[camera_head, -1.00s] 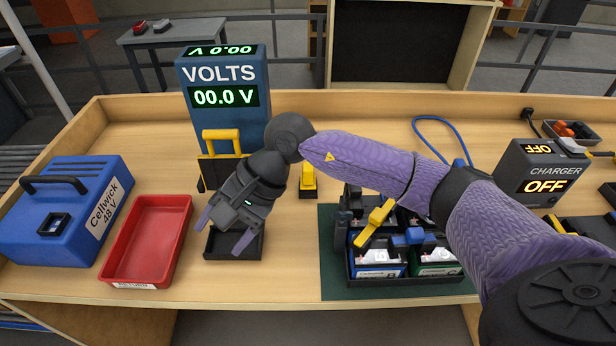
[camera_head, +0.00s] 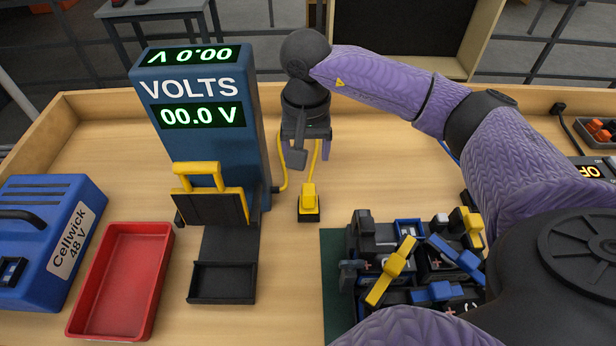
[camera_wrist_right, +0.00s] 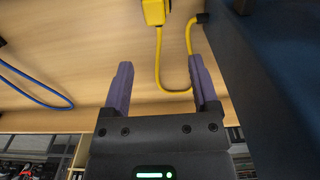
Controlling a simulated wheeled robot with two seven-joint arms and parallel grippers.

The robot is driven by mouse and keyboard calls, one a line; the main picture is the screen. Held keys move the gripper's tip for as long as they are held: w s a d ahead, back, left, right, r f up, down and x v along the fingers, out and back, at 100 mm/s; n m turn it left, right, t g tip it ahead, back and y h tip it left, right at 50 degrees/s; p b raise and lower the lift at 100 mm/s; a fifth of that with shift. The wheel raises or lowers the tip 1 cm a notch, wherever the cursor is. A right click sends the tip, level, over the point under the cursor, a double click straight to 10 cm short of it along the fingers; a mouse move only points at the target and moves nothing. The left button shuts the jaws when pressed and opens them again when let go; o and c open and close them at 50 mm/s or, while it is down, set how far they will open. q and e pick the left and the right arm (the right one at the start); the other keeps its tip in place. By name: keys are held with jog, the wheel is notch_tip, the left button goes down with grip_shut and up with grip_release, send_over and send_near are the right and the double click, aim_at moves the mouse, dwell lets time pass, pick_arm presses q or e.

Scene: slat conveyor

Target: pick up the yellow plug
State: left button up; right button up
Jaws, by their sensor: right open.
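The yellow plug (camera_head: 309,201) stands on the bench to the right of the voltmeter, with a dark base and a yellow cord running back from it. In the right wrist view the plug (camera_wrist_right: 153,11) is at the top edge, partly cut off, beyond the fingertips. My right gripper (camera_head: 306,150) hangs just behind the plug, above the cord, open and empty. Its two purple fingers (camera_wrist_right: 160,64) are apart, and the yellow cord (camera_wrist_right: 172,92) shows between them in that view. I cannot tell the gripper's exact height. My left gripper is not in view.
The blue voltmeter (camera_head: 208,130) stands close left, with a yellow-handled black clamp (camera_head: 208,205) and a black tray (camera_head: 222,283) in front. A red tray (camera_head: 122,280) is farther left. Batteries with yellow and blue connectors (camera_head: 415,270) crowd the right front.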

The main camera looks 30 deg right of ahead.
aim_at(308, 185)
jog(key=f, duration=0.2)
jog(key=s+f, duration=0.1)
jog(key=f, duration=0.5)
jog(key=shift+s+a+f, duration=0.2)
jog(key=shift+s+a, duration=0.05)
grip_shut()
